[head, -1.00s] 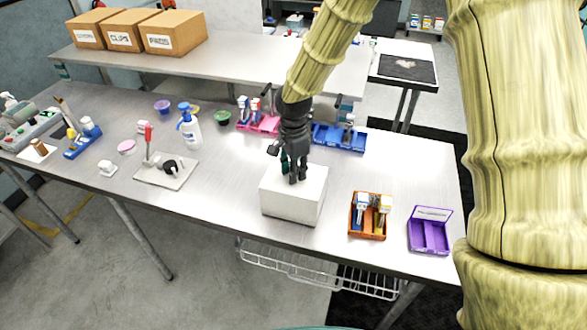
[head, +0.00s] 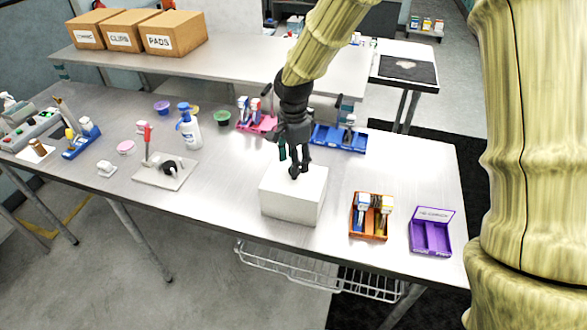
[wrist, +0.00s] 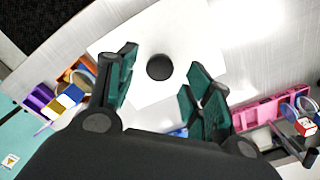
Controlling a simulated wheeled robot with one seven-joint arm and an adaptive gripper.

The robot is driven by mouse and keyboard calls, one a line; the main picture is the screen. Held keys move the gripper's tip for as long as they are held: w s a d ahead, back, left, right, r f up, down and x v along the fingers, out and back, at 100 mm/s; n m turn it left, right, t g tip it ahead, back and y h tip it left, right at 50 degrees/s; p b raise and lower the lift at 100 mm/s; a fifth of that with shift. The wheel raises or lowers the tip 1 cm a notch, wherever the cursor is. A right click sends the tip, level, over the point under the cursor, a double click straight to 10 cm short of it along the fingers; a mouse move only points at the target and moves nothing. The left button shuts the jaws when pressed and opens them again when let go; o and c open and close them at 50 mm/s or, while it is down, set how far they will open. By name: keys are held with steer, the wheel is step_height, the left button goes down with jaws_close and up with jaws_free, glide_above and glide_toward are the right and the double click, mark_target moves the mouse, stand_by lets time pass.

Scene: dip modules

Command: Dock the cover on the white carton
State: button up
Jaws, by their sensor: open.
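The white carton (head: 290,202) stands upright on the grey bench near its front edge. A white top with a round black knob (wrist: 160,67) shows in the wrist view, and I take this white top (wrist: 187,45) to be the cover lying on the carton. In the head view I cannot make out a seam between cover and carton. My gripper (head: 298,171) is just above the carton's top, pointing down. In the wrist view its two fingers (wrist: 160,85) stand apart on either side of the knob, with visible gaps, holding nothing.
An orange bin (head: 370,217) and a purple bin (head: 431,238) stand to the right of the carton. A blue bin (head: 339,138) and a pink bin (head: 257,123) are behind it. A grey plate (head: 166,174) lies to the left, with bare bench between.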

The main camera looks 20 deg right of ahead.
step_height(320, 180, up, 8)
steer(key=b, duration=0.2)
steer(key=shift+r, duration=0.15)
steer(key=shift+a, duration=0.1)
stand_by(0.3)
